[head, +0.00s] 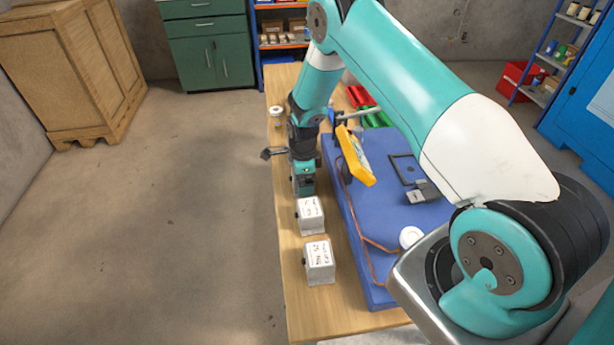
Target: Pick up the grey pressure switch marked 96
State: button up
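Two light grey box-shaped switches with handwriting on their tops stand on the left strip of the wooden bench. The farther grey switch (310,216) is just below my gripper in the picture, and the nearer grey switch (319,262) is closer to the front edge. The writing is too small to read, so I cannot tell which is marked 96. My gripper (304,188) points down just beyond the farther switch. Its fingertips are hard to make out, and I cannot tell whether it is open or holds anything.
A blue mat (372,262) covers the right of the bench (300,316). It bears a yellow meter (356,156), a grey fitting (422,192), a white round part (411,237) and copper-coloured tubing. Red and green items lie farther back. The floor to the left is clear.

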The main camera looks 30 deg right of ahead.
jog(key=c, duration=1.1)
jog(key=shift+r, duration=0.15)
